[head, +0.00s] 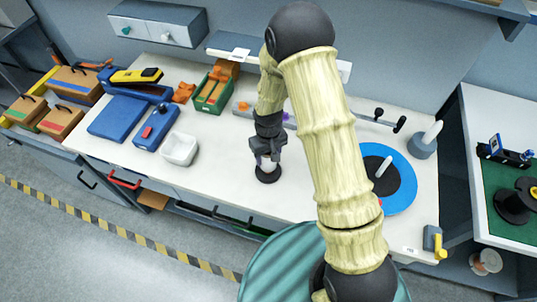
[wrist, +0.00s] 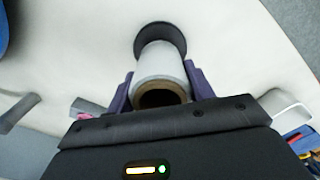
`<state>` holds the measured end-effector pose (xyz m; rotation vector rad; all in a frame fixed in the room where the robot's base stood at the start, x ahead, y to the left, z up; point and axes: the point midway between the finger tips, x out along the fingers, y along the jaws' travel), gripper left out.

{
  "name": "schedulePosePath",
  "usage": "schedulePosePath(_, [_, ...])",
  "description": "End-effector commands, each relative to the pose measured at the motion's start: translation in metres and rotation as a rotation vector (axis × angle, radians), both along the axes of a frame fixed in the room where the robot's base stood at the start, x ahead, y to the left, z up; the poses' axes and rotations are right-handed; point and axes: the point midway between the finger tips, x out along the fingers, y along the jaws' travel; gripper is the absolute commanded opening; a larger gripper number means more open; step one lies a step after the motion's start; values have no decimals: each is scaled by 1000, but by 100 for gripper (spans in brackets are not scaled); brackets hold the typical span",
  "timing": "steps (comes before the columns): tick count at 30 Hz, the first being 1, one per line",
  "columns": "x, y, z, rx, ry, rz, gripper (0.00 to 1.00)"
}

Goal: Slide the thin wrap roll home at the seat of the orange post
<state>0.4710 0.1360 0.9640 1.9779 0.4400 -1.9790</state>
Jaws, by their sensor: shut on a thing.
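My gripper (head: 265,155) is shut on a pale grey-white roll with a brown core, which I take to be the wrap roll (wrist: 158,63). In the wrist view the purple fingers lie on either side of the roll, and its open core end faces the camera. A black round flange or base (wrist: 160,38) is at the roll's far end; in the head view this black disc (head: 268,174) is low over or on the white table. A small orange piece (head: 243,105) shows on a grey rail behind my gripper; I cannot tell whether it is the orange post.
A purple piece (head: 286,116) is also on the rail, partly behind my arm. A white bin (head: 180,148) and blue cases (head: 118,118) stand left. The table front (head: 225,190) is clear.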

Motion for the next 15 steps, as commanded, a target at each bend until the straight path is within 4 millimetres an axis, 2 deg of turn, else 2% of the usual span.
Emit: schedulePosePath(15, [0,0,-14,0,0,0,27])
